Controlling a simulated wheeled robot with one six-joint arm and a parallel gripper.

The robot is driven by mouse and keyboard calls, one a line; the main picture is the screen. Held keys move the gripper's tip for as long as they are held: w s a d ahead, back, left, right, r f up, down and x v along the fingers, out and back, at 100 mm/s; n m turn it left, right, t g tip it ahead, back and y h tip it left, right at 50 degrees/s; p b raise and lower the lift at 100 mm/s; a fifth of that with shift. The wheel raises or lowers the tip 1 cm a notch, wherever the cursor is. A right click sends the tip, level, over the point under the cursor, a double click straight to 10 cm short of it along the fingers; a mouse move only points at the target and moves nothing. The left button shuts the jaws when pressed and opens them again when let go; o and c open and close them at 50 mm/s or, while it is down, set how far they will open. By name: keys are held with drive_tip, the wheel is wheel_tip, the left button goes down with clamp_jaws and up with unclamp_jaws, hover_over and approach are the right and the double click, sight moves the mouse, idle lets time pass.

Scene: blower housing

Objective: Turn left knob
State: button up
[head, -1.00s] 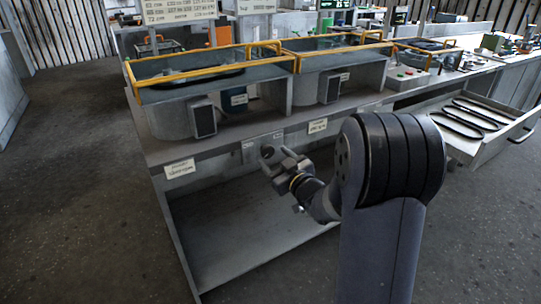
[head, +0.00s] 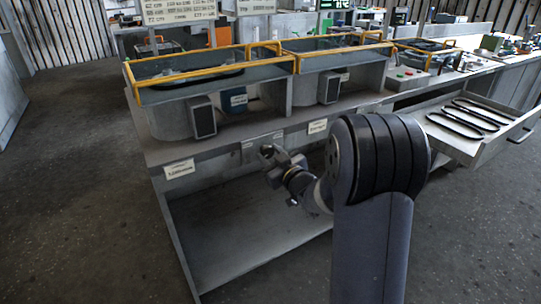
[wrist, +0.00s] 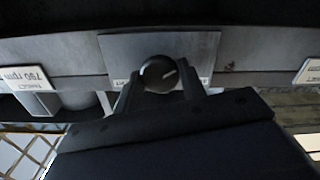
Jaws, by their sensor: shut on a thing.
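In the wrist view a round dark knob (wrist: 159,74) with a pale pointer line sits on a grey metal plate (wrist: 205,46) on the bench's front edge. The pointer is tilted towards the upper right of that view. My gripper (wrist: 160,82) has its two fingers on either side of the knob and is shut on it. In the head view my gripper (head: 270,155) is at the front edge of the bench (head: 215,152), below the blower housings. The knob cannot be made out clearly there, and I cannot tell which knob this is.
Two blower housings (head: 172,122) with yellow rails stand on the bench above. A label (head: 180,169) is left of my gripper, another label (head: 318,126) right of it. An open drawer (head: 465,150) with dark belts sticks out at right. The space under the bench is open.

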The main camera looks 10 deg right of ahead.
drive_tip(key=shift+c, duration=0.8)
drive_tip(key=m+p, duration=0.1)
drive_tip(key=m, duration=0.3)
drive_tip(key=shift+m, duration=0.3)
drive_tip(key=shift+m+p, duration=0.6)
drive_tip(key=shift+m, duration=0.8)
drive_tip(key=o, duration=1)
drive_tip(key=shift+c, duration=0.2)
